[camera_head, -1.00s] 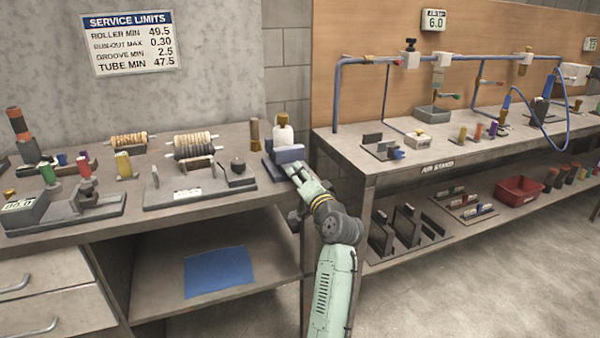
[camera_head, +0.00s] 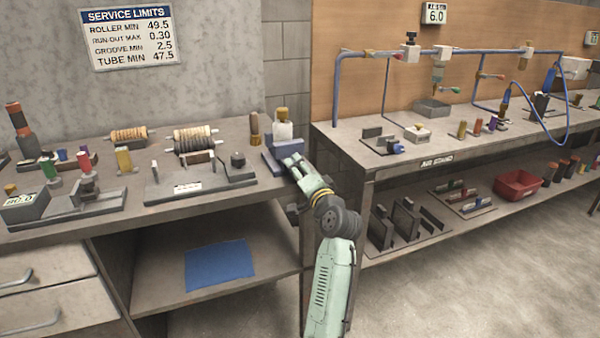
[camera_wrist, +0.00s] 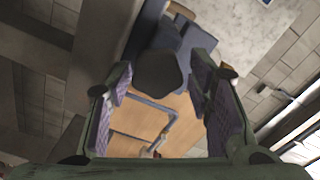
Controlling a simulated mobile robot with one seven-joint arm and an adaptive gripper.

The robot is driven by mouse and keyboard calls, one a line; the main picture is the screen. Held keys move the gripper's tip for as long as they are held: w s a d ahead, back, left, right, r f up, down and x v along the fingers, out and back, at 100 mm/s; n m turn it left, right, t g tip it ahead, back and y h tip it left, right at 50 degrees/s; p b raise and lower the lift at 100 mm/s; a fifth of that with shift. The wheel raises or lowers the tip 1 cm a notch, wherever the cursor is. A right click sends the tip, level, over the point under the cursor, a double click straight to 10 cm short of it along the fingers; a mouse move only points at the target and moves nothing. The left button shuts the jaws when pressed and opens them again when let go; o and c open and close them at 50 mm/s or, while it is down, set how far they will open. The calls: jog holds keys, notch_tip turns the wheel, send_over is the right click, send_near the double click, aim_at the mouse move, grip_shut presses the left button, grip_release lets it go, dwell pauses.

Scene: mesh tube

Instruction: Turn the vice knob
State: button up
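My gripper (camera_head: 290,163) is at the front of the vice, low by the bench edge. In the wrist view my gripper (camera_wrist: 163,92) is open, with one padded finger on each side. The dark rounded vice knob (camera_wrist: 161,72) lies between the fingertips, with a visible gap to the right finger; contact on the left is unclear. The blue vice body (camera_wrist: 188,42) is behind it. In the head view my gripper hides the knob.
A fixture plate (camera_head: 200,188) with a small dark knob is left of the vice. Rollers (camera_head: 194,139) lie behind it. A brown cylinder (camera_head: 254,130) stands beside the vice. The second bench (camera_head: 345,150) is close on the right, across a narrow gap.

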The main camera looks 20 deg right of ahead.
jog(key=shift+f, duration=0.2)
jog(key=s, duration=0.8)
jog(key=shift+d+r, duration=0.15)
jog(key=shift+r, duration=0.05)
